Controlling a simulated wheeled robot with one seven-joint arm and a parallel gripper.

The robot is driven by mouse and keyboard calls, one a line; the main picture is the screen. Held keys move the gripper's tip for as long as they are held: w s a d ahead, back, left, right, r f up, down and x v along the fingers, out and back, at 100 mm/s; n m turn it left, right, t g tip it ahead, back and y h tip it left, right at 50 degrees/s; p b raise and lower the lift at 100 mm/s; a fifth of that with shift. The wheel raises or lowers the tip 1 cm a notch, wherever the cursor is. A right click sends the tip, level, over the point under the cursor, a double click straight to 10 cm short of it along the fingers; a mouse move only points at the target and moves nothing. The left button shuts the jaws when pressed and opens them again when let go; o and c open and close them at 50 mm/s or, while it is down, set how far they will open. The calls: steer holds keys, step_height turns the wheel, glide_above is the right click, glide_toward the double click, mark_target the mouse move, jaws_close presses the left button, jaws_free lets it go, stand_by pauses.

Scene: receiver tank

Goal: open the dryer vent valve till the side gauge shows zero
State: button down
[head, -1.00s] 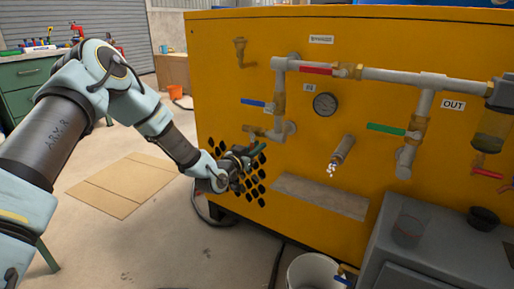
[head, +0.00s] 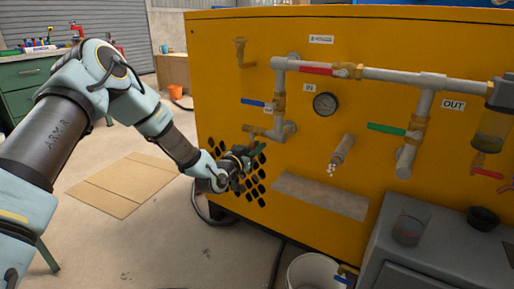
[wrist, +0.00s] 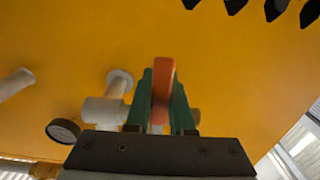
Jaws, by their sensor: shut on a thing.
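My gripper (head: 254,152) is at the left part of the yellow cabinet, beside the pipe elbow and just over the black vent holes. In the wrist view its green fingers (wrist: 163,108) are shut on an orange-red lever (wrist: 164,85). The fingers hide the lever in the head view. A round gauge (head: 325,104) sits on the panel to the right; it also shows in the wrist view (wrist: 63,131). Its needle is too small to read. A short pipe outlet (head: 342,150) has white specks at its lower end.
Other levers sit on the pipes: blue (head: 253,103), red (head: 316,71) and green (head: 386,128). A grey box (head: 430,240) stands at the right front, with a white bucket (head: 312,270) beside it. The floor on the left is clear around flat cardboard (head: 122,185).

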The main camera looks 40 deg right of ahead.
steer(key=shift+w+m, duration=0.1)
steer(key=shift+m, duration=0.2)
steer(key=m+b, duration=0.1)
steer(key=w+m+b, duration=0.1)
steer(key=m+b, duration=0.1)
steer(key=m, duration=0.1)
steer(key=shift+w+a+r, duration=0.15)
steer(key=shift+w+a, duration=0.1)
steer(key=shift+w, duration=0.15)
steer(key=shift+w+a+r+m+b, duration=0.1)
steer(key=shift+w+r+m+b, duration=0.25)
steer(key=shift+m, duration=0.4)
steer(key=shift+w+a+r+m+b, duration=0.1)
steer(key=shift+w+m+b, duration=0.1)
steer(key=shift+m+b, duration=0.4)
steer(key=shift+w+r+m+b, duration=0.2)
steer(key=shift+w+m+b, duration=0.05)
steer(key=shift+m, duration=0.6)
steer(key=c, duration=0.8)
jaws_free()
